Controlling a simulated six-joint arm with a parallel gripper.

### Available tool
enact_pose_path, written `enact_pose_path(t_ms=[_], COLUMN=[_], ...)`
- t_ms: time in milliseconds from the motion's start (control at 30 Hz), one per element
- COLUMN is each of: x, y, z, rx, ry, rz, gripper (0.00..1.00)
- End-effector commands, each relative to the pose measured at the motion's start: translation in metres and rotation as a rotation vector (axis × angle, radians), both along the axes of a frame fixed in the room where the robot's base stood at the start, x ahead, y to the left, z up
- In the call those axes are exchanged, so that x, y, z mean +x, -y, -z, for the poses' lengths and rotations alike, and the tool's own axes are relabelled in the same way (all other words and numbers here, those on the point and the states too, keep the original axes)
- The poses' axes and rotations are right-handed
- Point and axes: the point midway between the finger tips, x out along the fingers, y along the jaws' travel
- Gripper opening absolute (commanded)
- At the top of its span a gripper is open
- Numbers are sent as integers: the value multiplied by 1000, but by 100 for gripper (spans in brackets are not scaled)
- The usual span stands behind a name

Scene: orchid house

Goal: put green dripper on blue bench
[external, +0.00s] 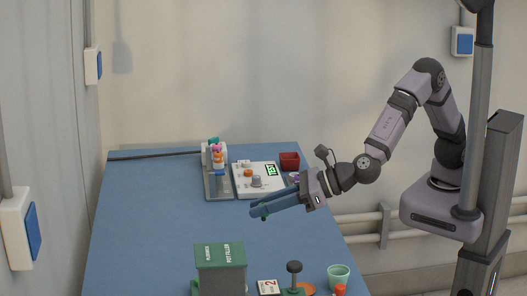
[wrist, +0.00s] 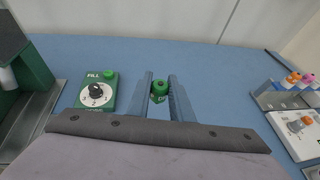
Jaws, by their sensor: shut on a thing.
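My gripper (external: 257,211) hangs over the middle right of the blue bench (external: 140,215), fingers pointing left. In the wrist view its two blue-grey fingers (wrist: 159,80) are shut on a small green dripper (wrist: 159,91), which sits between them near the tips. In the external view the dripper is hidden by the fingers. The blue bench also fills most of the wrist view (wrist: 215,75). I cannot tell the exact gap between dripper and bench.
A green pot filler (external: 220,268) stands at the front, and a green FILL dial box (wrist: 96,92) shows left of my fingers. Behind are a rack with coloured tops (external: 216,172), a white TEST device (external: 258,180) and a red pot (external: 289,161). The bench's left half is clear.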

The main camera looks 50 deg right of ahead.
Motion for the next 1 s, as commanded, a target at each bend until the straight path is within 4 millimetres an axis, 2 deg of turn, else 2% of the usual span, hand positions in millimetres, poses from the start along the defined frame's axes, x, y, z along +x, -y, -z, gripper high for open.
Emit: enact_pose_path(t_ms=[33,300,400,467,600,733,867,1000], x=[3,25,33,37,42,45,45,45], y=[15,102,133,147,163,169,169,168], z=[8,39,40,36,26,21,23,36], rx=[-5,-2,2,4,4,1,-1,-4], ry=[0,0,0,0,-2,-1,-1,0], rz=[43,314,429,491,581,618,624,623], gripper=[0,0,0,0,0,0,0,0])
